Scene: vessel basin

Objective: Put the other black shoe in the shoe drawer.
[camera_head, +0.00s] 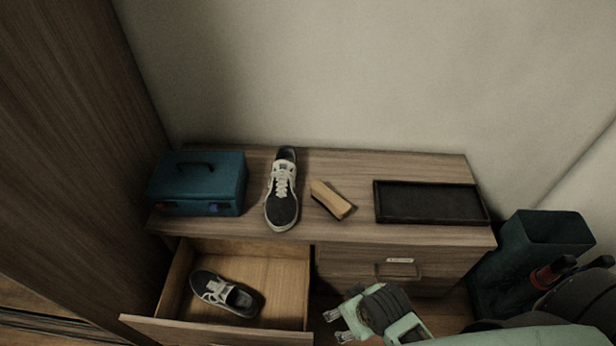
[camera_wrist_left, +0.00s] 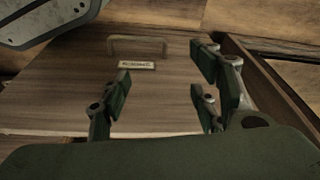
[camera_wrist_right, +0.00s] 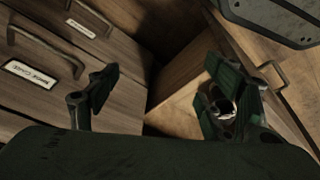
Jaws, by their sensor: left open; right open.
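One black shoe (camera_head: 284,200) with white laces and a white sole edge stands upright on the cabinet top, between the blue box and the brush. A matching black shoe (camera_head: 240,300) lies in the open shoe drawer (camera_head: 285,275) at the lower left. My right gripper (camera_head: 337,326) is open and empty, low in front of the cabinet, right of the open drawer. In the right wrist view its spread fingers (camera_wrist_right: 160,76) have labelled drawer fronts to their left. My left gripper (camera_wrist_left: 160,80) shows only in the left wrist view, open and empty before a drawer front with a handle.
On the cabinet top (camera_head: 360,165) are a blue box (camera_head: 200,183) at the left, a wooden brush (camera_head: 331,200) and a black tray (camera_head: 425,202) at the right. A closed drawer (camera_head: 350,268) is beside the open one. A dark bin (camera_head: 535,250) stands at the right.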

